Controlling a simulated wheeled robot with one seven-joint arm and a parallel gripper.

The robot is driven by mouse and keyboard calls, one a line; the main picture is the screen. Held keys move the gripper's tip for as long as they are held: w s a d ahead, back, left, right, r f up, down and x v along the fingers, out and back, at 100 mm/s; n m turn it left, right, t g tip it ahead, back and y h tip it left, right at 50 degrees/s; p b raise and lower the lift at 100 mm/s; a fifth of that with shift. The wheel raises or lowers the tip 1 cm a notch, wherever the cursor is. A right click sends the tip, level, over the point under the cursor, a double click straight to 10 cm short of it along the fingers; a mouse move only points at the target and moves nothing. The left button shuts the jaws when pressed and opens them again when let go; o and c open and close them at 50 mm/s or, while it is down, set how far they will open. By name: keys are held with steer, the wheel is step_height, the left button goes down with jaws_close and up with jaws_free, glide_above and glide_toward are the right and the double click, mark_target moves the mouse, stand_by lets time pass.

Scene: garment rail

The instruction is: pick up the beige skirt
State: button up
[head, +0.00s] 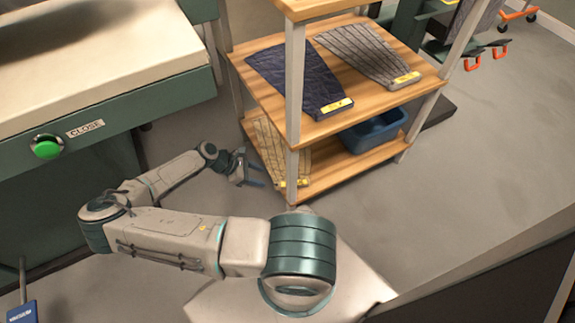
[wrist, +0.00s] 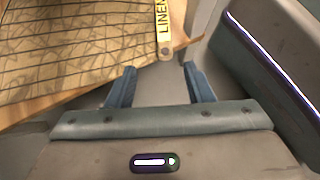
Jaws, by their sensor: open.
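The beige skirt (head: 270,145) lies on the lower shelf of the wooden rack, at its left end, with a dark line pattern and a yellow tag at its front edge. In the wrist view the skirt (wrist: 75,50) fills the upper left, and its yellow tag (wrist: 163,28) reads "LINEN". My gripper (head: 256,172) is at the left of the lower shelf, beside the skirt. In the wrist view my gripper (wrist: 160,78) is open, its blue fingers apart with only grey floor between them. The tag is just beyond the fingertips. A rack post partly hides the skirt in the head view.
The upper shelf (head: 262,88) holds a navy skirt (head: 295,75) and a grey skirt (head: 365,52). A blue bin (head: 375,132) stands on the lower shelf at right. A green-sided table (head: 165,100) with a green button is at left.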

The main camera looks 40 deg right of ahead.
mark_target(281, 185)
steer(key=b+x, duration=0.1)
steer(key=x, duration=0.3)
steer(key=b+x, duration=0.2)
steer(key=x, duration=0.2)
steer(key=shift+s+b, duration=0.3)
steer(key=shift+s, duration=0.15)
steer(key=shift+s+d+f, duration=0.2)
steer(key=shift+d+f, duration=0.1)
steer(key=shift+d, duration=0.1)
jaws_close()
